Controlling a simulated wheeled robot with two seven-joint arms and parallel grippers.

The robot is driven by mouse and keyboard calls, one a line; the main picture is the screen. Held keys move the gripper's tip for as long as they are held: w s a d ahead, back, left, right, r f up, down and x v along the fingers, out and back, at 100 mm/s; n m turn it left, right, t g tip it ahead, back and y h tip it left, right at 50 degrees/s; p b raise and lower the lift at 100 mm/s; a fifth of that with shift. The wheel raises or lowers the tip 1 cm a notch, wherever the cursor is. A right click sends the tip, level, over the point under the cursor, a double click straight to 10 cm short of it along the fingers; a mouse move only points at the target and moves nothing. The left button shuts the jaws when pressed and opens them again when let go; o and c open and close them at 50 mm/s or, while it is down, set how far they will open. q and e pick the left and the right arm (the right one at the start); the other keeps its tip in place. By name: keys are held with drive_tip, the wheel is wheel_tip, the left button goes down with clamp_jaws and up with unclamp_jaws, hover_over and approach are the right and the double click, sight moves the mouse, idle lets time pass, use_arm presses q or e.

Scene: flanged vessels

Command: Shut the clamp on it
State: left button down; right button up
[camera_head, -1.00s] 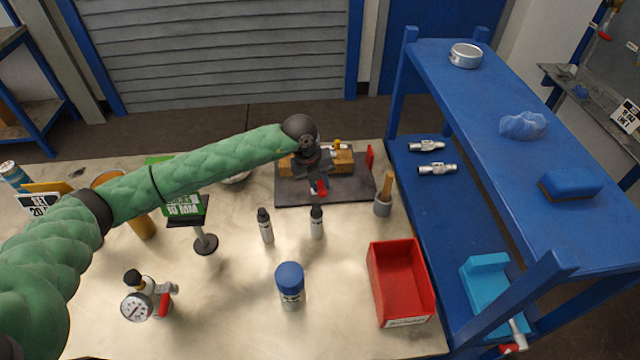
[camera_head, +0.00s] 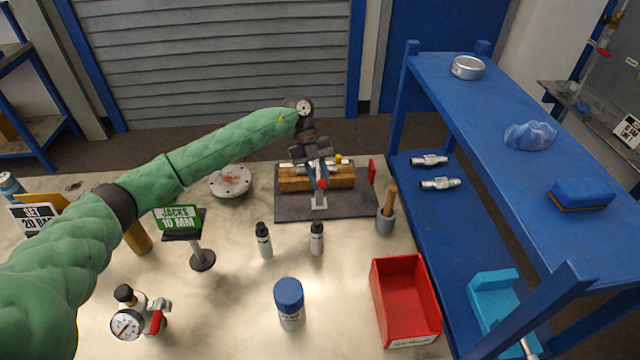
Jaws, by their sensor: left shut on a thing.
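The clamp (camera_head: 319,201) stands on a dark base plate (camera_head: 350,206) at the back of the table. Its grey foot is at the plate's front edge, and a red grip shows just above it. A wooden block (camera_head: 343,181) lies on the plate behind the clamp, with a light metal piece along its top. My left gripper (camera_head: 320,176) comes down over the block and is shut on the clamp's red handle. The fingers hide much of the clamp's arm, so I cannot tell whether it touches the piece. My right gripper is out of view.
A grey round flange (camera_head: 230,181) lies left of the plate. A pot with a wooden handle (camera_head: 386,217) stands at its right. Two small bottles (camera_head: 264,240) (camera_head: 317,239), a blue-capped can (camera_head: 289,303), a gauge (camera_head: 127,323) and a red bin (camera_head: 404,300) stand nearer.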

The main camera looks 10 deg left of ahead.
use_arm(q)
drive_tip(key=shift+w, duration=0.1)
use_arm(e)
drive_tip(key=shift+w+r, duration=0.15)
use_arm(q)
drive_tip(key=c, duration=1.2)
unclamp_jaws()
drive_tip(key=shift+w+a+r, duration=0.1)
drive_tip(key=shift+r, duration=0.05)
drive_tip(key=b+v, duration=0.3)
drive_tip(key=v, duration=0.4)
drive_tip(key=shift+w+r+b, duration=0.2)
drive_tip(key=shift+b, duration=0.1)
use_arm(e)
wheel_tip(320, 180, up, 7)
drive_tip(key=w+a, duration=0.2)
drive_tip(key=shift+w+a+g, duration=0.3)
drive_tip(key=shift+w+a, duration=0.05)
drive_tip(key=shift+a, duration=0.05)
use_arm(q)
drive_tip(key=shift+a, duration=0.1)
